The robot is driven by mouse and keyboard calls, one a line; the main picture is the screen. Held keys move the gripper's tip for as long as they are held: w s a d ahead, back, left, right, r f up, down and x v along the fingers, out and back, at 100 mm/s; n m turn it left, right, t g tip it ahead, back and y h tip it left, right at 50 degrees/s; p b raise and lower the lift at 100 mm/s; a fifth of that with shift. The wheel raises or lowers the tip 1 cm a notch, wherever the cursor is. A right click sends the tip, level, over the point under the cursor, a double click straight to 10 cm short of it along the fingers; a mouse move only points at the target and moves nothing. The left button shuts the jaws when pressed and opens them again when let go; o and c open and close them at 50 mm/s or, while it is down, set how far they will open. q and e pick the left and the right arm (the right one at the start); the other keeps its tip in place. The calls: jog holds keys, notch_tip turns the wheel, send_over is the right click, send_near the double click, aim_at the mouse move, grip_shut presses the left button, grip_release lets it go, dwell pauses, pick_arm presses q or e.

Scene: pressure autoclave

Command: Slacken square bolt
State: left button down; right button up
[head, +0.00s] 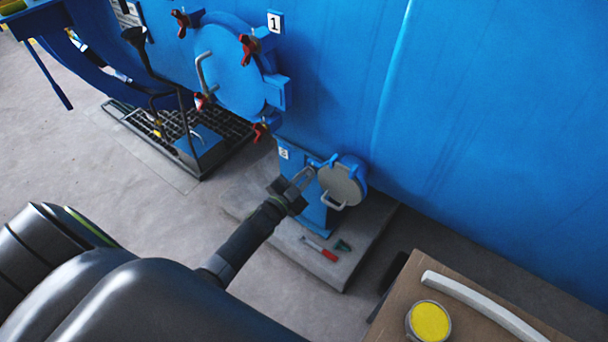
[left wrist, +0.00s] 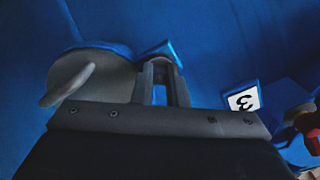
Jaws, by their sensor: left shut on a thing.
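A small round grey hatch (head: 342,184) with a curved handle and blue lugs is on the blue vessel's lower part. My left gripper (head: 305,174) reaches to the blue lug at the hatch's upper left edge. In the left wrist view its two fingers (left wrist: 160,76) point at the blue lug (left wrist: 164,50) beside the grey hatch (left wrist: 90,76). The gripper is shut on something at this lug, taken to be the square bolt. The bolt itself is hidden by the fingers. My right gripper is in neither view.
A larger blue hatch (head: 229,66) with red-knobbed clamps is up left, near label 1 (head: 274,22). A red-handled tool (head: 320,248) lies on the plinth (head: 240,206). A brown table (head: 390,318) with a yellow-topped round tin (head: 429,321) stands at lower right.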

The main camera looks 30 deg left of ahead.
pick_arm(q)
jog(key=shift+f+n, duration=0.1)
jog(key=shift+n, duration=0.4)
jog(key=c, duration=1.7)
grip_release()
jog(key=s, duration=0.5)
jog(key=s+a, duration=0.1)
jog(key=s, duration=0.5)
jog(key=s+a+b, duration=0.1)
jog(key=s, duration=0.5)
jog(key=shift+s+a, duration=0.2)
jog(key=shift+a, duration=0.05)
